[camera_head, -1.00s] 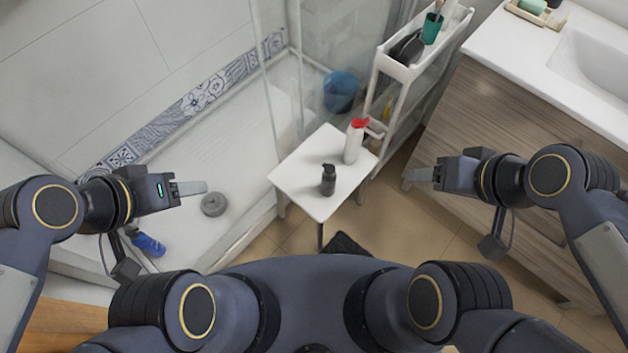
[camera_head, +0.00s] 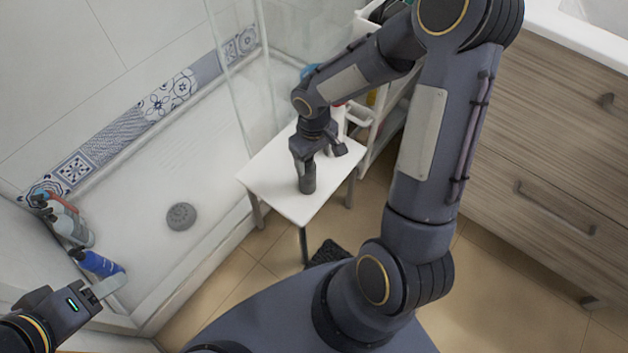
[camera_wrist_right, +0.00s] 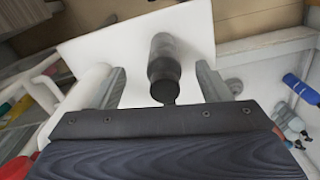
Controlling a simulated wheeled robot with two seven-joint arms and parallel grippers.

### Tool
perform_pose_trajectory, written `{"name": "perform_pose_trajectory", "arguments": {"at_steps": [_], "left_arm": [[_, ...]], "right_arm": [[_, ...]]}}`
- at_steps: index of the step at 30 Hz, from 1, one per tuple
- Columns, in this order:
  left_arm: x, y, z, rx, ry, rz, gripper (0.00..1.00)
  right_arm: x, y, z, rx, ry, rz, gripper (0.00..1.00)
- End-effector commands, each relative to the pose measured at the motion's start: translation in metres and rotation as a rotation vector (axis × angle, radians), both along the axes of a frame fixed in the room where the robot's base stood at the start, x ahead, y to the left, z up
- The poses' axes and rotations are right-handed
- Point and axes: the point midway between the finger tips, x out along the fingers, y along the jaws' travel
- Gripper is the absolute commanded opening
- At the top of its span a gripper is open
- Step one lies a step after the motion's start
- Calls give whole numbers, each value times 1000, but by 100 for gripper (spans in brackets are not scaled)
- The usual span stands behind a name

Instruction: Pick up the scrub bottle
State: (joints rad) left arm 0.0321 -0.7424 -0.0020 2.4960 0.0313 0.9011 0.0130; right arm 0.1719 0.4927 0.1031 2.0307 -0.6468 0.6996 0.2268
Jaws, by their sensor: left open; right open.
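A small dark bottle (camera_head: 308,184) stands upright on the white side table (camera_head: 275,195); I take it for the scrub bottle, though no label is readable. My right gripper (camera_head: 304,168) is over its top, hiding its upper part. In the right wrist view the dark bottle (camera_wrist_right: 163,62) lies between the two open fingers of my right gripper (camera_wrist_right: 162,78), with a gap on each side. My left gripper (camera_head: 103,288) is open and empty at the lower left, far from the table.
A white bottle (camera_head: 339,116) stands behind my right gripper on the table, partly hidden. A white shelf cart (camera_head: 366,135) is to the right of the table. A blue bottle (camera_head: 98,263) and other bottles (camera_head: 68,222) are by the shower at left.

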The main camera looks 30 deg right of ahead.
Motion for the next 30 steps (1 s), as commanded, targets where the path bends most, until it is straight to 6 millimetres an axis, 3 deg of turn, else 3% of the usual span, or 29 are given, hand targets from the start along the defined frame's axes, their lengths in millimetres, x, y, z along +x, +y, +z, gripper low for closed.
{"name": "perform_pose_trajectory", "arguments": {"at_steps": [12, 20, 30], "left_arm": [[0, 0, -21, 0, 0, 0, 53], [0, 0, -20, 0, 0, 0, 53], [0, 0, -20, 0, 0, 0, 53]], "right_arm": [[4, -3, -53, 1, 2, 1, 70], [4, -3, -57, 1, 0, 0, 70], [4, -3, -57, 1, 0, 0, 28]]}}
